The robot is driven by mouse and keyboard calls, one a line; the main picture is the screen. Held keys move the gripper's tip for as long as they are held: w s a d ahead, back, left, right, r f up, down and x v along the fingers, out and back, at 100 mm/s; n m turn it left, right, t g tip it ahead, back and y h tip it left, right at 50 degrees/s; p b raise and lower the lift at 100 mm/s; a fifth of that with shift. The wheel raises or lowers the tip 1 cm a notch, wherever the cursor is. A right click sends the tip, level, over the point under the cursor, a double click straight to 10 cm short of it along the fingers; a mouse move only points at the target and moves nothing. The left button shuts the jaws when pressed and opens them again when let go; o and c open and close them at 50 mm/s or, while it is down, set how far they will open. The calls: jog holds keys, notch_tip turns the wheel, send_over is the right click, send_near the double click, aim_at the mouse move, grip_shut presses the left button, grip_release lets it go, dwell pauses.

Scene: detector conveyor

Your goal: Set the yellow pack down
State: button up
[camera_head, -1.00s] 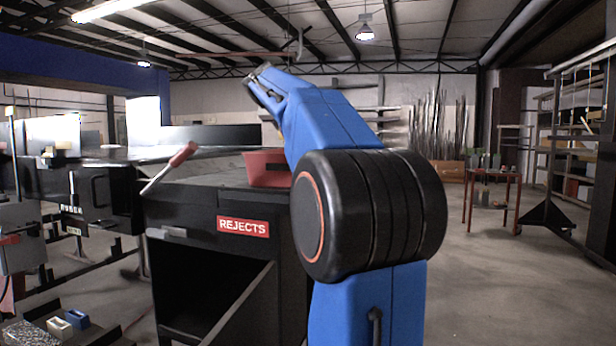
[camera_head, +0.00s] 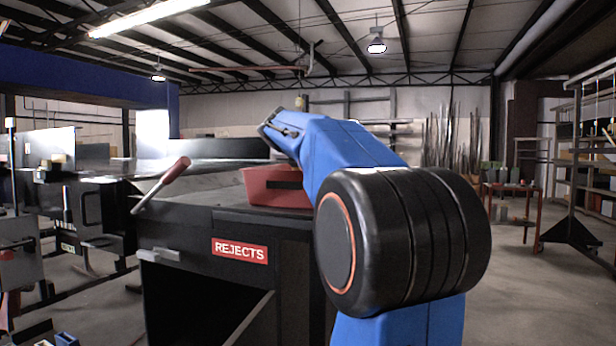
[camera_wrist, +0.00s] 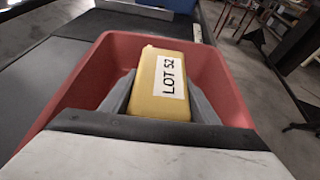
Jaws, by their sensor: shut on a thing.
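The yellow pack (camera_wrist: 152,66) carries a white label reading "LOT 52" in the wrist view. My gripper (camera_wrist: 160,95) is shut on it, with a grey finger on each side. The pack and fingers show over the red bin (camera_wrist: 221,68); I cannot tell whether the pack touches the bin's floor. In the head view the red bin (camera_head: 262,190) stands on top of the black cabinet, partly behind my blue arm. The pack and my fingertips are hidden there.
The black cabinet (camera_head: 180,240) has a "REJECTS" sign (camera_head: 240,250) and an open front. A lever with a red grip (camera_head: 176,170) sticks up at its left. A red-framed table (camera_head: 515,190) stands at the far right, with open floor before it.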

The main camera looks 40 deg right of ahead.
jog(key=shift+f, duration=1.5)
jog(key=shift+f, duration=0.6)
jog(key=o, duration=1.4)
jog(key=shift+r, duration=0.25)
jog(key=v, duration=1.2)
jog(key=shift+r, duration=0.2)
jog(key=shift+s, duration=0.1)
